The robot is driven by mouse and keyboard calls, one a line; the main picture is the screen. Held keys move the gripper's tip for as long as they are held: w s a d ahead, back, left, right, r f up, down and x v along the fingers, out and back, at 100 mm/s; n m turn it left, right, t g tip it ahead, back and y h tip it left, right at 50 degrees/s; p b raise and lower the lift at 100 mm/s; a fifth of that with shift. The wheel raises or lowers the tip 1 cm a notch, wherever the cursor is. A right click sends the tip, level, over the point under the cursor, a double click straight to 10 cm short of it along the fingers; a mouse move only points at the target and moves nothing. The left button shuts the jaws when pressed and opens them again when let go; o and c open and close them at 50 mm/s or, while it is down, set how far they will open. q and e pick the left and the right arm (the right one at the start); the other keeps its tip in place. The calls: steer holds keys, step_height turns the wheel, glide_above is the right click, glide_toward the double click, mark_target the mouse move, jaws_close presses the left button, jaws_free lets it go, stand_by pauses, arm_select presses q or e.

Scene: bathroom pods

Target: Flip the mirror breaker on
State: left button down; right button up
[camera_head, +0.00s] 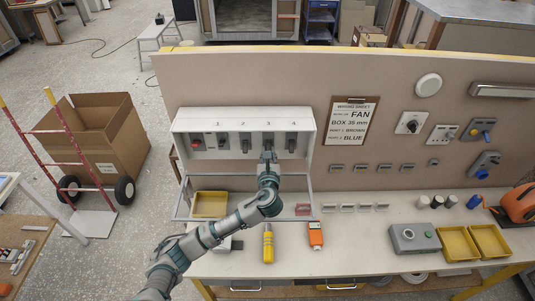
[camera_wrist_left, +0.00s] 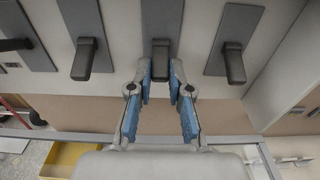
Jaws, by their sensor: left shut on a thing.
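The breaker box (camera_head: 181,127) is a pale box on the upright board, with a row of dark levers on grey plates and small numbers above. My left gripper (camera_head: 268,157) is at the lever under number 3, which it partly hides. In the left wrist view the gripper (camera_wrist_left: 160,82) has its blue-padded fingers on both sides of the middle lever (camera_wrist_left: 160,52), shut on it. One lever stands free on the right (camera_wrist_left: 234,64) and another on the left (camera_wrist_left: 85,60). I cannot read which breaker is the mirror one. My right gripper is out of view.
A yellow tool (camera_head: 268,243) and an orange meter (camera_head: 316,235) lie on the bench. A clipboard sheet (camera_head: 353,122) hangs right of the box. A grey button box (camera_head: 413,238) stands further right.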

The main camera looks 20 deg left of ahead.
mark_target(268, 145)
arm_select(q)
steer(key=shift+d+r+g, duration=0.1)
steer(key=shift+r+g, duration=0.45)
steer(key=shift+g, duration=0.05)
steer(key=shift+r+g+h, duration=0.4)
steer(key=shift+g, duration=0.4)
steer(key=shift+r+g+h, duration=0.4)
steer(key=shift+r+g, duration=0.15)
steer(key=shift+g, duration=0.65)
steer(key=shift+w+a+r+g+h, duration=0.15)
steer(key=shift+r+g+h, duration=0.15)
steer(key=shift+g, duration=0.6)
steer(key=shift+w+a+r+g+h, duration=0.15)
steer(key=shift+r+g, duration=0.25)
steer(key=shift+g, duration=0.5)
steer(key=shift+d, duration=0.1)
steer(key=c, duration=1.1)
jaws_free()
steer(key=shift+w+f, duration=0.1)
steer(key=shift+f, duration=0.05)
